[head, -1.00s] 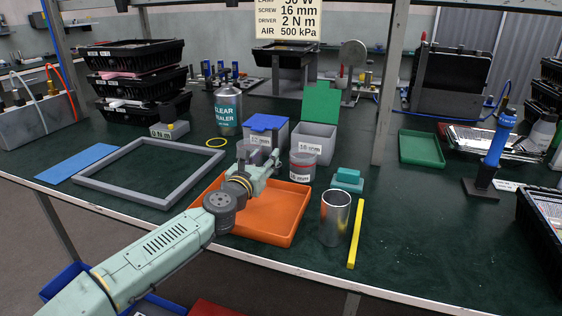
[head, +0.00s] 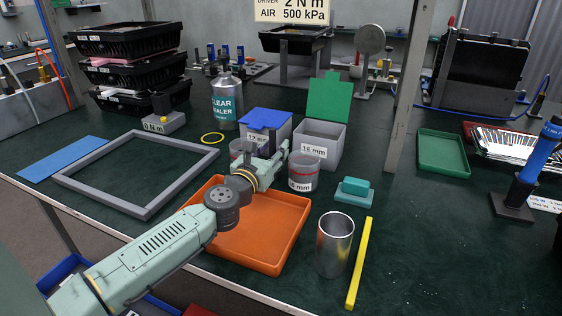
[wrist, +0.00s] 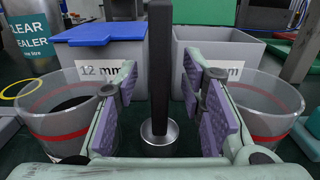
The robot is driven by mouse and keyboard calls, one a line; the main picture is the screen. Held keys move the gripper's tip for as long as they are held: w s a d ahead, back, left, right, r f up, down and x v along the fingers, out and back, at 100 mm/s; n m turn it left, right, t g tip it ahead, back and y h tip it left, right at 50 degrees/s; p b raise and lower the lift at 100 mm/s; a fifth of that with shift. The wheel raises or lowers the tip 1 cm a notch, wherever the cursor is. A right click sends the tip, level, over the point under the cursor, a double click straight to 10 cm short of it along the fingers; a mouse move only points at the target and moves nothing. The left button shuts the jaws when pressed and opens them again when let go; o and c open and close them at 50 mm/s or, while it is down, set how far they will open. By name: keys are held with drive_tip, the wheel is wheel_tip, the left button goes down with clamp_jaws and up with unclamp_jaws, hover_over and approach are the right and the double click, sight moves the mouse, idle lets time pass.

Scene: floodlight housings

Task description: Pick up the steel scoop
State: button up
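The steel scoop shows in the wrist view as a dark upright handle (wrist: 160,60) with a shiny round steel bowl (wrist: 159,134) at its bottom. My gripper (wrist: 155,88) is open, with a purple-padded finger on each side of the handle. Gaps show between the pads and the handle, so it is not gripped. In the head view my gripper (head: 273,160) is beyond the orange tray, between two clear red-banded jars, and I cannot make out the scoop clearly there.
The right jar (head: 304,173) and left jar (wrist: 66,115) stand close beside my fingers. The 12 mm bin (head: 266,127), blue-lidded, and the grey bin (head: 320,145) stand behind. The orange tray (head: 285,205), a steel cylinder (head: 335,245) and a yellow bar (head: 360,262) are nearer.

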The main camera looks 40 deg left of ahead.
drive_tip(key=shift+w, duration=0.2)
drive_tip(key=shift+s, duration=0.15)
drive_tip(key=shift+c, duration=0.4)
clamp_jaws()
